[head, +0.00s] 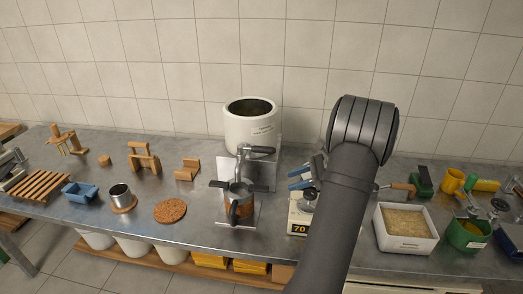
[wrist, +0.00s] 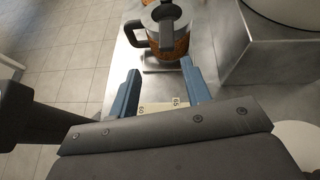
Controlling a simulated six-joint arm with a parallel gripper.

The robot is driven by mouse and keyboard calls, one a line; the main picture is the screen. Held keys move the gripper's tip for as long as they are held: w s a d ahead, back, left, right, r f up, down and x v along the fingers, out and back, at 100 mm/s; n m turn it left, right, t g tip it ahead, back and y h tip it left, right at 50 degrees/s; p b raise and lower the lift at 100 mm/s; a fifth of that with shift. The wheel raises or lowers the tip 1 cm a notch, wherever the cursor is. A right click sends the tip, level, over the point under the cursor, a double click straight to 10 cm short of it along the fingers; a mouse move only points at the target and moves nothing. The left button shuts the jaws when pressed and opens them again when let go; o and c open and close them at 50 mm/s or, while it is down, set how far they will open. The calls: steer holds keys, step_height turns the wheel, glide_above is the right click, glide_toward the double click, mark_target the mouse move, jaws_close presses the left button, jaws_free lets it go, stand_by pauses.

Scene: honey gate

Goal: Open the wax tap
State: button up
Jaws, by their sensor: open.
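The wax tap (head: 258,150) sticks out from the front of a white round tank (head: 251,127). Its dark lever points to the right. A jug (head: 240,208) with amber contents and a dark handle stands below it; the jug also shows at the top of the wrist view (wrist: 168,42). My gripper (head: 303,178) is to the right of the tap and jug, partly hidden by my arm. In the wrist view its blue fingers (wrist: 160,68) are apart with nothing between them. The tap cannot be made out in the wrist view.
The tank rests on a grey metal stand (head: 262,177). A white tub (head: 406,245) and green containers are at right. A cork mat (head: 170,211), metal cup (head: 120,194) and wooden pieces are at left.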

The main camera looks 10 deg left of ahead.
mark_target(257, 149)
steer(key=w+d+r+t+y, duration=0.1)
steer(key=w+d+r+y, duration=0.4)
steer(key=r, duration=0.2)
steer(key=a, duration=1.7)
steer(key=shift+w+a+f, duration=0.15)
steer(key=shift+w+a, duration=0.05)
jaws_close()
